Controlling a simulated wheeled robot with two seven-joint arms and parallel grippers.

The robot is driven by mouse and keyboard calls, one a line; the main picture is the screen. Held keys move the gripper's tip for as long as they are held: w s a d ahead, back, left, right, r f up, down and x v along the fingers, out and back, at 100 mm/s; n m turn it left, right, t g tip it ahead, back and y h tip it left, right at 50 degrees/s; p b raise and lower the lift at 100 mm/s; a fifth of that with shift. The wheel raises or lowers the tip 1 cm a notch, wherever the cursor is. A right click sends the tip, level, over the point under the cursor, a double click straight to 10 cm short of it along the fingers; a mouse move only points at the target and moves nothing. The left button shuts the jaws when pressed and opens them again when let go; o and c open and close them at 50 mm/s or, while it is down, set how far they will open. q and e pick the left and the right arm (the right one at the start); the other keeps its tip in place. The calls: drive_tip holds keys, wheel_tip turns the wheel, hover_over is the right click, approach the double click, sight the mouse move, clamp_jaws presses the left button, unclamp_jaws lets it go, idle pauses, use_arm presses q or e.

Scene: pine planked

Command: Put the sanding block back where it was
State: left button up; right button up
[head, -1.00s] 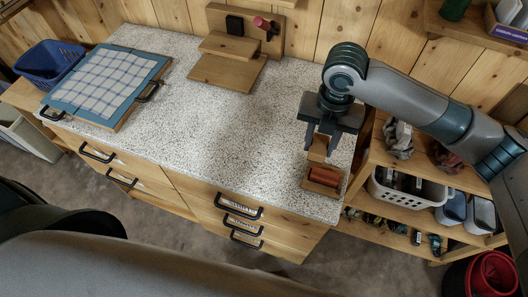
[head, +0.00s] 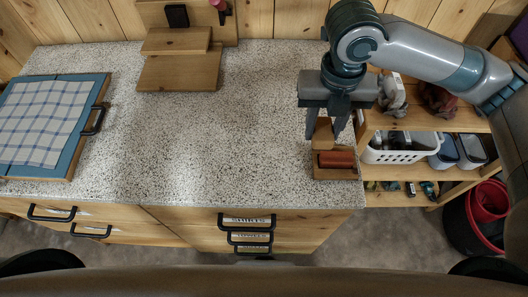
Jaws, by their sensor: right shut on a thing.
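My right gripper (head: 326,138) points down at the right end of the speckled worktop (head: 240,130). It is shut on a tan block (head: 323,130), which looks like the sanding block. The block is just behind a small wooden tray (head: 335,174) that holds a reddish-brown roll-shaped thing (head: 337,159). The block's lower end overlaps the back of the tray in the picture. I cannot tell whether they touch. My left gripper is not in view.
A wooden stepped stand (head: 180,72) with a backboard is at the back. A blue-framed board with checked cloth (head: 45,120) lies at the left. The middle worktop is clear.

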sight(267, 155)
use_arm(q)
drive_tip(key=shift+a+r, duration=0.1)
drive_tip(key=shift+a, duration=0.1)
use_arm(e)
drive_tip(key=shift+a, duration=0.1)
